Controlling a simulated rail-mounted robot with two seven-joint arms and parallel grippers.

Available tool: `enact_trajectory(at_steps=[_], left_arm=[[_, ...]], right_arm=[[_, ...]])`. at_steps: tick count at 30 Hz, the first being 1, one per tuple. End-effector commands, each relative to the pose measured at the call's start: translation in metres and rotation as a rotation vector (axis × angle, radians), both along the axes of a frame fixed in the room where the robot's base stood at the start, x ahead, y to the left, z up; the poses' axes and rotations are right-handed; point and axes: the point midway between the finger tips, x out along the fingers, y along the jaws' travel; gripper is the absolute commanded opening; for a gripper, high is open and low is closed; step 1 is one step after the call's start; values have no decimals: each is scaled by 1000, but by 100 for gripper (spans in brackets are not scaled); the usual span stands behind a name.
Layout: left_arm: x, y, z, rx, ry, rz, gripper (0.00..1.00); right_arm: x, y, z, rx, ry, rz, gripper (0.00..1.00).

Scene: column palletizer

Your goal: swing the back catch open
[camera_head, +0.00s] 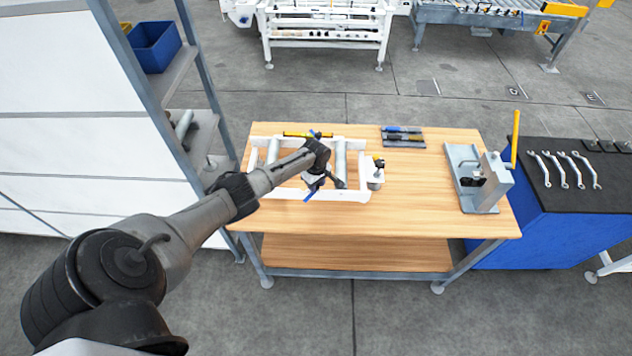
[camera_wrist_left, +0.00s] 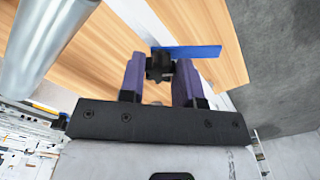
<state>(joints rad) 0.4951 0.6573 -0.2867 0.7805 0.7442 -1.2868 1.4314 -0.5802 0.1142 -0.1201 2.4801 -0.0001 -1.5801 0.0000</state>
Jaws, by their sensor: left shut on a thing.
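A white frame with rollers (camera_head: 340,163) lies on the wooden table. In the head view my left gripper (camera_head: 314,183) reaches down over its near rail, beside a small blue lever (camera_head: 310,195). In the left wrist view the blue lever (camera_wrist_left: 190,52) lies across the far side of the fingers, with a black knob (camera_wrist_left: 159,66) between the two purple fingers (camera_wrist_left: 160,72). The gripper is shut on this catch. My right gripper is not in view.
A grey fixture with a yellow handle (camera_head: 515,135) stands at the table's right. A small tray of tools (camera_head: 402,143) lies at the back. A shelf rack (camera_head: 180,75) rises at the left. Wrenches (camera_head: 570,170) lie on a dark bench.

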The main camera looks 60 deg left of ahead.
Motion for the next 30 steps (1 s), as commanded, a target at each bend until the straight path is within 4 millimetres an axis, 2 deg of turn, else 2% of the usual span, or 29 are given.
enact_trajectory(at_steps=[13, 14, 21, 30], left_arm=[[0, 0, 1, 0, 0, 10, 7], [0, 0, 1, 0, 0, 10, 32], [0, 0, 1, 0, -1, 9, 55], [0, 0, 2, 0, -1, 8, 57]], right_arm=[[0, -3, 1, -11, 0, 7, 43], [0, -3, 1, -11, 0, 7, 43], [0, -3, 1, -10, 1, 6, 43], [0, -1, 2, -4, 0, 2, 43]])
